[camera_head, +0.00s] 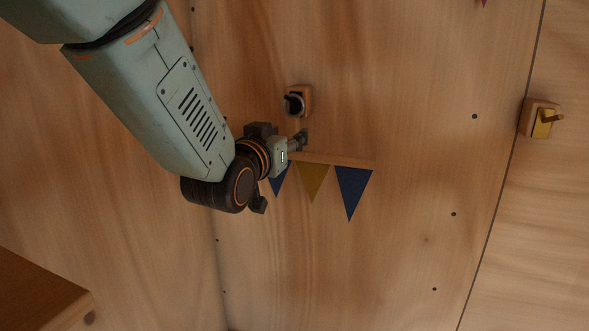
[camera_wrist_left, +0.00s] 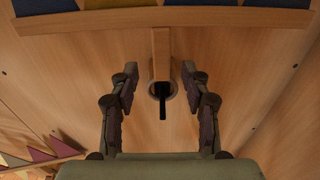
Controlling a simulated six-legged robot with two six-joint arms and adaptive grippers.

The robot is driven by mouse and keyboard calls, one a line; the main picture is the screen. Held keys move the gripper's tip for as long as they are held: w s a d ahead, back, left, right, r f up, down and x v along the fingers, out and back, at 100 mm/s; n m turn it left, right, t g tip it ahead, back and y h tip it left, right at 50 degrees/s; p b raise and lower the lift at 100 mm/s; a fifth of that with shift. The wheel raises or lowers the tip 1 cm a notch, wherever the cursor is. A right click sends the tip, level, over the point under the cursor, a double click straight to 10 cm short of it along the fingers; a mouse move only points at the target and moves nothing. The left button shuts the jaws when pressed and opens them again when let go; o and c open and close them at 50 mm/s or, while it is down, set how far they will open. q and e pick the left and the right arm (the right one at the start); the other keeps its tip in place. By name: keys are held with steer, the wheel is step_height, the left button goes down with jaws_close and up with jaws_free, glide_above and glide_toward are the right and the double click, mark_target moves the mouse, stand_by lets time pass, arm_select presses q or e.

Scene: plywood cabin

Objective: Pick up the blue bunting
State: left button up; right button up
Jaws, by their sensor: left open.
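The blue bunting hangs against the plywood wall. Its wooden bar (camera_head: 338,160) carries blue pennants (camera_head: 352,188) with a mustard one (camera_head: 314,180) between. In the wrist view the bar (camera_wrist_left: 205,16) crosses the top, and a wooden stem (camera_wrist_left: 161,55) runs from it to a ring (camera_wrist_left: 162,88) around a dark peg (camera_wrist_left: 163,108). My left gripper (camera_head: 302,139) is in front of the bunting's left part and hides some of it. In the wrist view my left gripper (camera_wrist_left: 160,78) is open, one finger either side of the stem and ring, apparently touching neither. My right gripper is out of view.
A wooden mount with a dark hook (camera_head: 298,101) is on the wall above the bunting. Another mount with a yellow hook (camera_head: 541,118) is at the right. Reddish pennants (camera_wrist_left: 62,147) show at the wrist view's lower left. A wooden furniture edge (camera_head: 50,295) is at the lower left.

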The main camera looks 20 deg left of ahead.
mark_target(291, 134)
arm_select(q)
steer(key=w, duration=0.1)
steer(key=w+p, duration=0.1)
steer(key=w, duration=0.2)
steer(key=shift+w+a+f+p, duration=0.2)
steer(key=shift+w+f+p, duration=0.05)
steer(key=shift+w+p, duration=0.05)
steer(key=shift+w+d, duration=0.2)
steer(key=shift+d, duration=0.1)
steer(key=shift+a, duration=0.25)
steer(key=c, duration=0.8)
steer(key=shift+d, duration=0.25)
jaws_close()
steer(key=shift+a, duration=0.15)
